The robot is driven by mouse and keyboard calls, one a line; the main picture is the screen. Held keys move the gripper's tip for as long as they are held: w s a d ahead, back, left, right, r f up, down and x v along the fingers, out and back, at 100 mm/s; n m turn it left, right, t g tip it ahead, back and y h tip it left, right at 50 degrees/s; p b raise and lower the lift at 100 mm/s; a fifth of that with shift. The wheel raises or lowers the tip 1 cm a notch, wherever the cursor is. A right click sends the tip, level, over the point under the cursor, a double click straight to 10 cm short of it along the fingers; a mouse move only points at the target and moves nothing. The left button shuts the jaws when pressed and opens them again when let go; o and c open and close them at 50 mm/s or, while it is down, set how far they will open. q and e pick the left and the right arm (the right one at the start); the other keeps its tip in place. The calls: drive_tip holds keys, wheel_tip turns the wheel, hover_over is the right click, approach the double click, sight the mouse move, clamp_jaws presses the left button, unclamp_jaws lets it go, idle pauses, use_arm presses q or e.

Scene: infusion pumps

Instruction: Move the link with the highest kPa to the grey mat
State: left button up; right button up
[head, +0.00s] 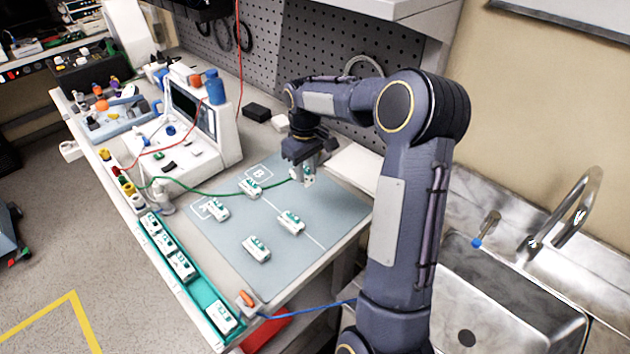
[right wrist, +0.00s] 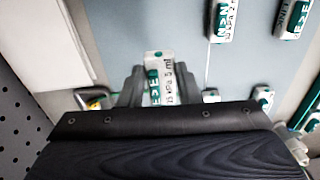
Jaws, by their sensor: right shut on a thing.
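My right gripper (head: 306,169) is shut on a white and green link (head: 309,179) at the back right part of the grey mat (head: 325,205). The held link also shows between the fingers in the right wrist view (right wrist: 160,88); its label has kPa and ml, but I cannot read the kPa number surely. I cannot tell whether it touches the mat. Similar links lie on the mat: one at the left (head: 217,209), one at the back (head: 251,188), one near the middle (head: 291,222) and one in front (head: 257,249). My left gripper is not in view.
A teal tray (head: 202,304) with several similar links runs along the front left edge. A white pump device (head: 212,140) stands behind left, with a green tube (head: 215,193) crossing the mat. A pegboard (head: 345,65) stands behind; a steel sink (head: 510,295) is at right.

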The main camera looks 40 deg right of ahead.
drive_tip(key=d+f, duration=0.2)
drive_tip(key=f, duration=0.1)
drive_tip(key=shift+s+d+f, duration=0.1)
drive_tip(key=shift+s+d, duration=0.2)
drive_tip(key=shift+s, duration=0.05)
drive_tip(key=shift+d+f+p, duration=0.2)
drive_tip(key=shift+f+p, duration=0.2)
drive_tip(key=shift+f, duration=1.35)
drive_tip(key=shift+f, duration=0.25)
drive_tip(key=o, duration=1)
drive_tip(key=shift+r, duration=0.1)
